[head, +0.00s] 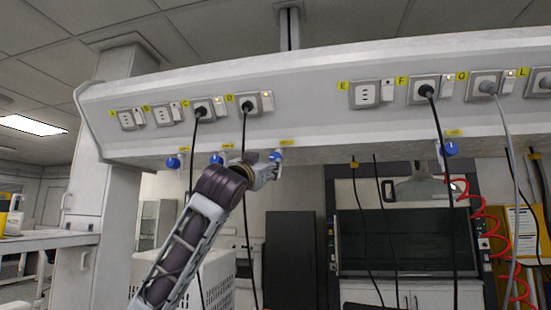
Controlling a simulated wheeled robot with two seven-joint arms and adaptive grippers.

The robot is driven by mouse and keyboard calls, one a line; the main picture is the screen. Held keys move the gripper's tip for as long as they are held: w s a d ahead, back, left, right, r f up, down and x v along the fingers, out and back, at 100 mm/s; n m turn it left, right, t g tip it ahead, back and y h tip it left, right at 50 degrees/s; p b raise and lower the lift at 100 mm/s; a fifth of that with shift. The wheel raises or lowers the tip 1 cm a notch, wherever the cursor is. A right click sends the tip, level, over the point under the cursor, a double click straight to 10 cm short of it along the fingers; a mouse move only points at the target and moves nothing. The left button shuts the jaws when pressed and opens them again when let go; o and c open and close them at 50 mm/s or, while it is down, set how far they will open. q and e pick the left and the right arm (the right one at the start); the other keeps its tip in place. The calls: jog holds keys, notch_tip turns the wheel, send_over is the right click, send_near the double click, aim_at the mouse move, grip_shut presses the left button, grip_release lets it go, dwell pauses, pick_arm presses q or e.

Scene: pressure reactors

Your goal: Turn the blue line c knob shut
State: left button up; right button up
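Several blue knobs hang under the front edge of the white overhead service panel (320,118). One blue knob (277,154) is right at my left gripper (277,168), below a yellow label (287,142) too small to read; by its place in the row it seems to be the line c knob. My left arm reaches up from the lower left. The gripper's fingers are small and overlap the knob's fitting, so I cannot tell whether they are closed on it or just beside it. My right gripper is not in view.
Other blue knobs hang at the left (173,162), just left of my wrist (216,159) and at the right (450,149). Black cables (245,215) drop from the panel's sockets close to my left arm. A red coiled hose (484,225) hangs at the right.

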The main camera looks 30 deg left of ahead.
aim_at(275, 158)
pick_arm(q)
jog(key=p+x, duration=0.2)
jog(key=x, duration=0.4)
jog(key=shift+w+r+p, duration=0.2)
jog(key=shift+w+p, duration=0.1)
jog(key=shift+p+x, duration=1.15)
jog(key=shift+x, duration=1.55)
jog(key=shift+f, duration=0.1)
jog(key=c, duration=0.9)
jog(key=shift+c, duration=0.5)
